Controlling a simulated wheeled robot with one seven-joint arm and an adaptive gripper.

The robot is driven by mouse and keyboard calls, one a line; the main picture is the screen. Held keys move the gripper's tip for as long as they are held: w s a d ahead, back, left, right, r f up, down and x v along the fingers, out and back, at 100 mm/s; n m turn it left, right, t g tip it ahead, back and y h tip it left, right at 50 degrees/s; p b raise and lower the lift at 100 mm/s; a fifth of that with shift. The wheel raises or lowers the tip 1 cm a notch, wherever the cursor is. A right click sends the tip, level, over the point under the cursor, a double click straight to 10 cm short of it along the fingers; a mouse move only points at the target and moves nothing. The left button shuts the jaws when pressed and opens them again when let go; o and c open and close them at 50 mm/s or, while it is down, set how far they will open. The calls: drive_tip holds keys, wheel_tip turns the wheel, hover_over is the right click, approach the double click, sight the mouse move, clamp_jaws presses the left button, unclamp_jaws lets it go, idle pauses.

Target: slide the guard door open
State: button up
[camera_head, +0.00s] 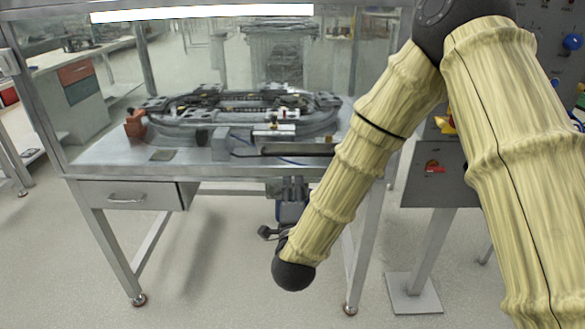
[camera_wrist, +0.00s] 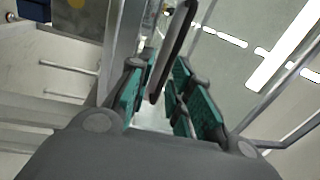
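The guard is a clear-walled, grey-framed enclosure (camera_head: 28,88) over the bench; I cannot tell from the head view which clear panel is the sliding door. In the wrist view a dark, long bar, which looks like the door handle (camera_wrist: 178,38), runs between the fingers of my gripper (camera_wrist: 162,82). The fingers have teal pads and stand apart, with the bar nearer the left one. I cannot tell whether either pad touches it. My gripper is not clearly seen in the head view, where my yellow-sleeved arm covers the right part of the bench.
An oval ring track (camera_head: 240,105) stands on the bench top (camera_head: 105,158) inside the guard. A drawer (camera_head: 125,196) hangs under the bench's left side. A grey control box with a red switch (camera_head: 433,170) stands on a post at right. The floor in front is clear.

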sight(292, 154)
drive_tip(key=shift+m+t, duration=0.3)
drive_tip(key=shift+m, duration=0.2)
drive_tip(key=w+r, duration=0.1)
drive_tip(key=w, duration=0.2)
drive_tip(key=w+r, duration=0.1)
drive_tip(key=w, duration=0.3)
drive_tip(key=w+r, duration=0.2)
drive_tip(key=w, duration=0.1)
drive_tip(key=shift+w+a, duration=0.3)
drive_tip(key=shift+w, duration=0.05)
clamp_jaws()
